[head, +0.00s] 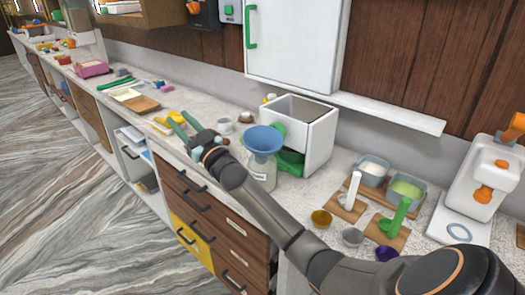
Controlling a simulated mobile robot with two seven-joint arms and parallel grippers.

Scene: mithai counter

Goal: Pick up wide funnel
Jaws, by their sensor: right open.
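A blue wide funnel (263,138) sits mouth-up on top of a clear jar with a label (260,172), on the counter in front of a white open box. My right arm comes in from the lower right and passes in front of the jar's lower part. My right gripper (178,120) is to the left of the funnel, apart from it, near the counter's front edge. Its green fingers are spread and point away to the upper left, with nothing seen between them. My left gripper is not in the picture.
Small cups (225,126) stand left of the funnel. Tubs, boards (346,206) and a white dispenser (490,180) fill the right. A wall cabinet (295,45) hangs above.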

